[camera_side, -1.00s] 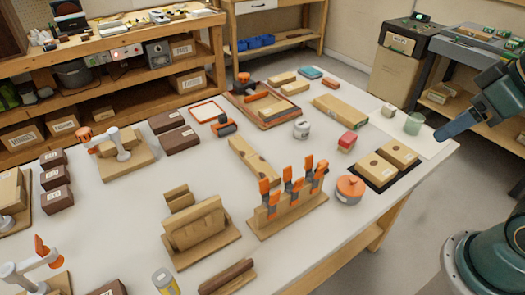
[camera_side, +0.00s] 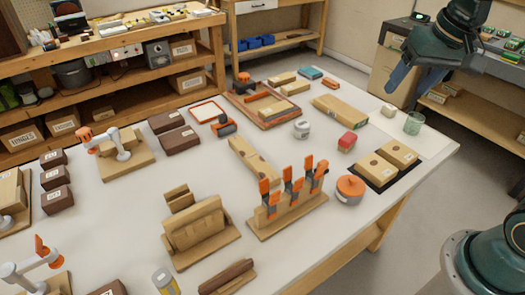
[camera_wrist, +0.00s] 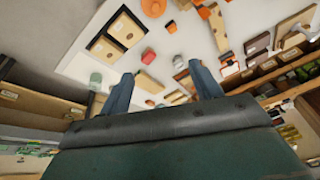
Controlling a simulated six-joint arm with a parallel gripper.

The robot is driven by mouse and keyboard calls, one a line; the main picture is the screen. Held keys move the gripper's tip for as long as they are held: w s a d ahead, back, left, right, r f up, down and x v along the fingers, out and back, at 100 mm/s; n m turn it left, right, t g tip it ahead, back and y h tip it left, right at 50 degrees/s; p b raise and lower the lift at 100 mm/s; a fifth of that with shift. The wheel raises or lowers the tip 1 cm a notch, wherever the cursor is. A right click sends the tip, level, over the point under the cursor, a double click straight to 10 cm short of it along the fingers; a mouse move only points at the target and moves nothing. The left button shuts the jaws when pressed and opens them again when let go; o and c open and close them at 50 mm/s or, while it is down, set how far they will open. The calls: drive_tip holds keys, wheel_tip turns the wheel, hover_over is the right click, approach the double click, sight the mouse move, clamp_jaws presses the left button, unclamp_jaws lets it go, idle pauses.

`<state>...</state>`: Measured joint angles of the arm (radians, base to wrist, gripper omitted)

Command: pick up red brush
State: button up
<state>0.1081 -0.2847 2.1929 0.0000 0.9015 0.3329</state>
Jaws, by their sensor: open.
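The red brush appears to be the small red-topped block with a paler lower part (camera_side: 347,142) on the white table, right of the middle in the side view. It also shows in the wrist view (camera_wrist: 148,56), up and slightly left of the space between my fingers. My gripper (camera_side: 402,82) is raised above the table's far right side, up and right of the red brush and well apart from it. In the wrist view my two fingers (camera_wrist: 162,72) are spread wide with nothing between them.
A black tray (camera_side: 381,182) with two wooden blocks, an orange lidded pot (camera_side: 349,190) and orange clamps (camera_side: 292,183) are nearer.

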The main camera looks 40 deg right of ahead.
drive_tip(key=w+d+f+m+g, duration=0.1)
drive_tip(key=w+d+f+m, duration=0.2)
drive_tip(key=w, duration=0.4)
drive_tip(key=m+g, duration=0.3)
drive_tip(key=m, duration=0.5)
hover_over(349, 137)
wheel_tip(349, 137, down, 17)
drive_tip(key=shift+w, duration=0.1)
drive_tip(key=shift+f, duration=4.25)
drive_tip(key=shift+f, duration=2.6)
